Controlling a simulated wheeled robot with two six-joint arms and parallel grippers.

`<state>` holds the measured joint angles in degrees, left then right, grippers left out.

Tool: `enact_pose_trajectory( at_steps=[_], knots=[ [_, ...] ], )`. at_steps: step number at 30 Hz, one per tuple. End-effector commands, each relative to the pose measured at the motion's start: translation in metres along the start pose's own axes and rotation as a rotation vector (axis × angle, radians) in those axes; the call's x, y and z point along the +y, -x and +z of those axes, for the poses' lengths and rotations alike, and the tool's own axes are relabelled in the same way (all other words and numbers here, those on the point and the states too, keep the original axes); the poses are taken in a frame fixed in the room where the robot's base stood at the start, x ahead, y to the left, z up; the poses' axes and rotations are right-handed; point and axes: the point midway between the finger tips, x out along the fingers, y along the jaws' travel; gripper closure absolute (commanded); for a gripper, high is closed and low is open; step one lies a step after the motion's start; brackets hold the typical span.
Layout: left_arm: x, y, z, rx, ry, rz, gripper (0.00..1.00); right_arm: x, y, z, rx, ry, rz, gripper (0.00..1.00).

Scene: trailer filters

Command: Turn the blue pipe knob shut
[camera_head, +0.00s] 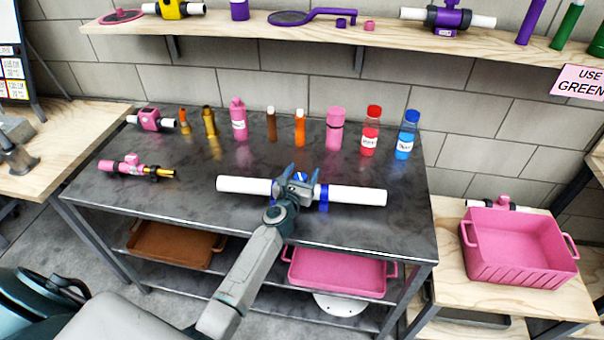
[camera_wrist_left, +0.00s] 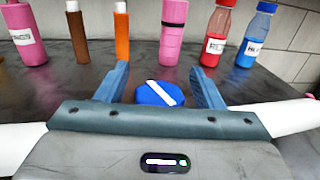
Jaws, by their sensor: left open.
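The blue pipe knob (camera_head: 300,178) sits on a white pipe (camera_head: 352,194) with blue fittings that lies across the table. In the left wrist view the round blue knob (camera_wrist_left: 158,94) has a white bar across its top, slanting down to the right. My left gripper (camera_head: 299,175) is open, with one finger on each side of the knob. In the left wrist view its fingers (camera_wrist_left: 160,88) stand apart, with visible gaps to the knob. I cannot tell whether they touch it lower down. The gripper body hides the middle of the pipe. My right gripper is not in view.
Several bottles, including a red one (camera_head: 370,132) and a blue one (camera_head: 406,135), stand along the back of the dark table (camera_head: 200,210). A pink pipe assembly (camera_head: 136,168) lies at left. A pink crate (camera_head: 515,250) stands on the wooden table at right.

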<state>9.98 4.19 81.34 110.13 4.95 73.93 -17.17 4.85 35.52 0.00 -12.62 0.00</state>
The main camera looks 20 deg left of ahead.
Motion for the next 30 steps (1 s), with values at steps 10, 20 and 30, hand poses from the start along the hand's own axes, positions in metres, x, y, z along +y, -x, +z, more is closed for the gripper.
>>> enact_pose_trajectory(
  at_steps=[10, 20, 30],
  knots=[
    [0.0, 0.0, 0.0, 0.0, 0.0, 0.0, 0.84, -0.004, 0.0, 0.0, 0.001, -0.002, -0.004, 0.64],
    [-0.001, 0.0, 0.004, 0.0, -0.004, -0.138, 0.84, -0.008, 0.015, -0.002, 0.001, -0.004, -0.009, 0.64],
    [-0.005, 0.001, 0.0, -0.002, -0.002, -0.381, 0.84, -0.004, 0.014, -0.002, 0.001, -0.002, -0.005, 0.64]
  ],
)
